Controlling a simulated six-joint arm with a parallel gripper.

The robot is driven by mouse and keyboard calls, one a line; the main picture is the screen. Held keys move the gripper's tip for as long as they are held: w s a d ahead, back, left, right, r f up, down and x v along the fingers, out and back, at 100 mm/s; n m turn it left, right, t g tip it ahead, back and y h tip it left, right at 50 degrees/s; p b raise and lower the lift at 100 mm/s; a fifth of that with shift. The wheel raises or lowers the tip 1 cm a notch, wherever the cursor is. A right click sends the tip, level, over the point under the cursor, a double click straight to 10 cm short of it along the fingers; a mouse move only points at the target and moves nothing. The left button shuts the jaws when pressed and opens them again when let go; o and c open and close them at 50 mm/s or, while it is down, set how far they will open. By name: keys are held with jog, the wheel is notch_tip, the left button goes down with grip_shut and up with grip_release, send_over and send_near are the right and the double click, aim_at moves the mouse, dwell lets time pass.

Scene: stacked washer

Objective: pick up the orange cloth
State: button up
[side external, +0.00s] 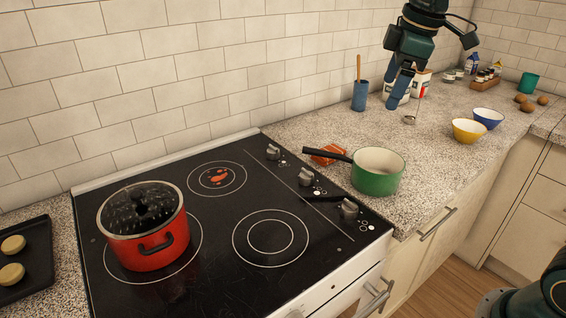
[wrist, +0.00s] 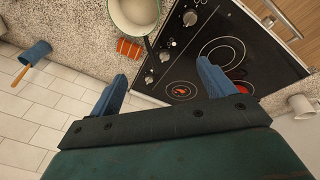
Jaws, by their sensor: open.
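The orange cloth (side external: 326,154) lies on the speckled counter, beside the stove and behind the green pan, whose handle passes in front of part of it. In the wrist view the folded, striped-looking cloth (wrist: 130,48) lies near the pan, ahead of the left finger. My gripper (side external: 396,86) is up above the back of the counter, to the right of the cloth and well clear of it. In the wrist view my gripper (wrist: 161,71) has its two blue fingers wide apart with nothing between them.
The green pan (side external: 377,182) stands at the stove's right edge. A red pot (side external: 150,246) sits on the stove (side external: 215,262), and an orange-red patch (side external: 216,177) marks a rear burner. A blue utensil holder (side external: 360,97) and yellow bowl (side external: 468,131) stand right of the cloth.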

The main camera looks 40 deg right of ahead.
jog(key=w+d+f+n+g, duration=0.1)
jog(key=w+f+n, duration=0.1)
jog(key=w, duration=0.4)
jog(key=w+d+f+n, duration=0.2)
jog(key=w, duration=0.3)
jog(key=n+g, duration=0.2)
jog(key=n, duration=0.4)
send_over(329, 148)
jog(key=s+a, duration=0.1)
notch_tip(329, 148, down, 10)
jog(key=shift+s+a+r, duration=0.15)
jog(key=shift+a, duration=0.05)
jog(key=shift+f, duration=4.3)
jog(key=shift+f, duration=0.15)
jog(key=shift+d+f, duration=0.1)
jog(key=shift+f, duration=2.35)
jog(key=c, duration=1.1)
